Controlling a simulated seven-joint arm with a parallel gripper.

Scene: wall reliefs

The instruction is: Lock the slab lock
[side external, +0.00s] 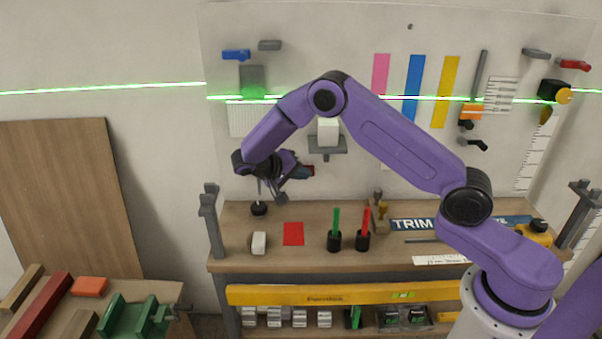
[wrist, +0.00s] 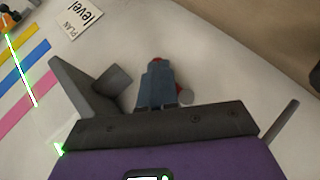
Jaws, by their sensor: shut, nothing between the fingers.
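My gripper (side external: 308,171) is in front of the wall panel, low and left of the white block on its grey shelf. Its blue-grey fingers with red at the tip (wrist: 156,62) are shut and empty in the wrist view. A grey slab-like part (wrist: 83,88) with a blunt grey peg (wrist: 113,80) stands just left of the fingers there; touching or apart, I cannot tell. A dark grey slab (side external: 252,79) is on the upper left of the panel, below a blue handle (side external: 236,55) and a grey handle (side external: 269,45). I cannot tell which part is the slab lock.
The white block (side external: 328,130) rests on the grey shelf (side external: 327,144), partly behind my arm. Pink, blue and yellow strips (side external: 414,88) are on the panel at right. The wooden bench (side external: 285,215) below carries a red card (side external: 293,234) and two black cups with pens.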

